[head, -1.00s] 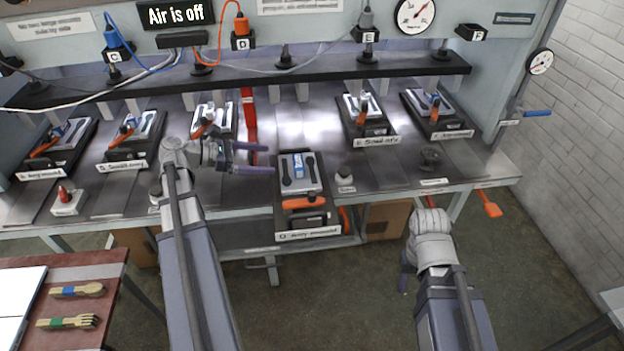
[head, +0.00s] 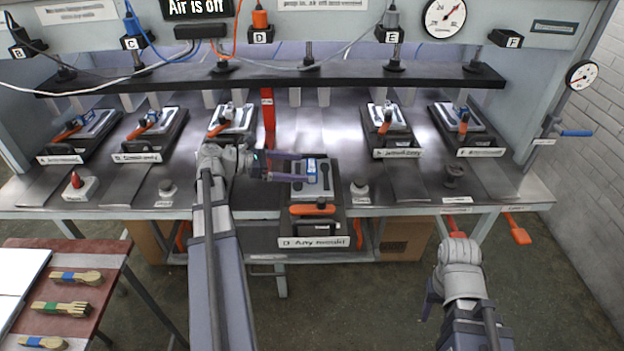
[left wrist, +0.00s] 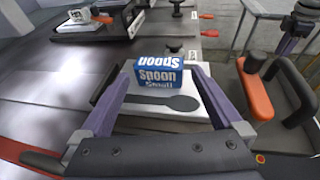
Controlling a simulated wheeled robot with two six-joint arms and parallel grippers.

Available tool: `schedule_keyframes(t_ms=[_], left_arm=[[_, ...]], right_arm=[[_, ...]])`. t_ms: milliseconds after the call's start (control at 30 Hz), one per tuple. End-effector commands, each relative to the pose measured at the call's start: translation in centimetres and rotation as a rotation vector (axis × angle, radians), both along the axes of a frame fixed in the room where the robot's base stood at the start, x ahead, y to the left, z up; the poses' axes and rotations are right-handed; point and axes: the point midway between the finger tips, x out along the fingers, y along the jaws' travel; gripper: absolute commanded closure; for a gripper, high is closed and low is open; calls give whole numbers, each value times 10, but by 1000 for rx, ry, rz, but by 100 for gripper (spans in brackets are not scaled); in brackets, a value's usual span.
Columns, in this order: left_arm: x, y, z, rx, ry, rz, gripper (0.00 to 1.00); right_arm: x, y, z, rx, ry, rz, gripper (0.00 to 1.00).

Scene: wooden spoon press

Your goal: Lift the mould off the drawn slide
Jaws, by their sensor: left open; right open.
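The drawn slide (head: 345,225) at station D sticks out over the table's front edge, with an orange handle (head: 312,209) and a label reading "D Any mould". In the left wrist view the blue block (left wrist: 160,78) reads "Spoon Small". My left gripper (head: 300,167) is open at the mould, its fingers either side of the blue block; contact cannot be told. My right gripper (head: 432,298) hangs empty, low in front of the table.
Other slides with moulds stand further back, such as the one at E (head: 395,140). Grey knobs (head: 360,188) stand near the front edge. A red upright (head: 268,120) and a black beam (head: 270,79) are behind. A side table (head: 90,300) with wooden cutlery is at lower left.

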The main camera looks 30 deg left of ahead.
Motion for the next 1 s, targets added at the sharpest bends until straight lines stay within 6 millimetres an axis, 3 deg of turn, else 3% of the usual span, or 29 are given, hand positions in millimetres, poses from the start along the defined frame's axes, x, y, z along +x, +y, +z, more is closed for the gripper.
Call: schedule_keyframes(t_ms=[333, 600, 1000], left_arm=[[29, -31, -11, 0, 0, -2, 0], [34, -35, -11, 0, 0, 0, 0], [33, -35, -11, 0, 0, 0, 44]], right_arm=[[0, 0, -11, 0, 0, 0, 50], [0, 0, -11, 0, 0, 0, 50], [0, 0, -11, 0, 0, 0, 50]])
